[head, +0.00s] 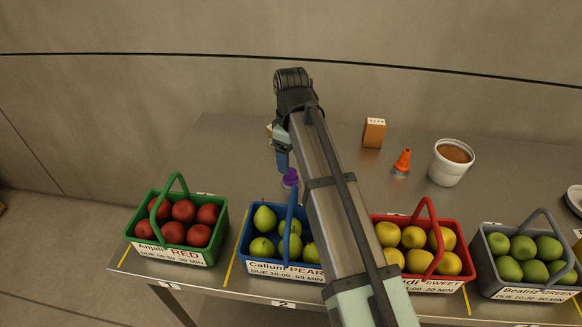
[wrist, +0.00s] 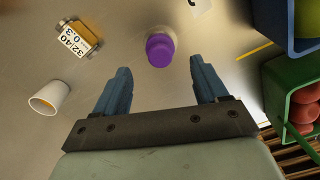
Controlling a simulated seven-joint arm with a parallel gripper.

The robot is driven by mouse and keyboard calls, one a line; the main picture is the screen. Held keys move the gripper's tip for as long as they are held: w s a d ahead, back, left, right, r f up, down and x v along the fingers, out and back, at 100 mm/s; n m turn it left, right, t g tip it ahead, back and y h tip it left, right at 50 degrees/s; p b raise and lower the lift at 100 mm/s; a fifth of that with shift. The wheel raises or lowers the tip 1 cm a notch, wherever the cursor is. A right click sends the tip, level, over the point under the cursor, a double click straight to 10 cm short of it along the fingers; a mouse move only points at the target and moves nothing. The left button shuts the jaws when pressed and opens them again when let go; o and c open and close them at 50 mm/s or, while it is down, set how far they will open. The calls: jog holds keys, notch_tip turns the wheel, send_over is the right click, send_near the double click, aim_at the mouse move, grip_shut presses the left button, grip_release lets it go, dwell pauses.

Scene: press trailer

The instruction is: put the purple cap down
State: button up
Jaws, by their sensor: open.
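The purple cap (head: 290,178) stands on the grey table just behind the blue basket in the head view. In the wrist view the purple cap (wrist: 160,49) lies ahead of the gap between my fingers, apart from both. My gripper (wrist: 160,65) is open and empty. In the head view only part of my gripper (head: 283,162) shows, with a blue finger just behind and left of the cap; my arm hides the rest.
Baskets of fruit line the front edge: green (head: 181,255), blue (head: 246,250), red (head: 462,268) and grey (head: 481,258). Behind are an orange cone (head: 403,162), a small orange box (head: 374,133) and a white tub (head: 444,172). A white cup (wrist: 48,98) lies left in the wrist view.

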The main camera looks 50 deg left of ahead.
aim_at(291, 171)
jog(key=shift+r, duration=2.75)
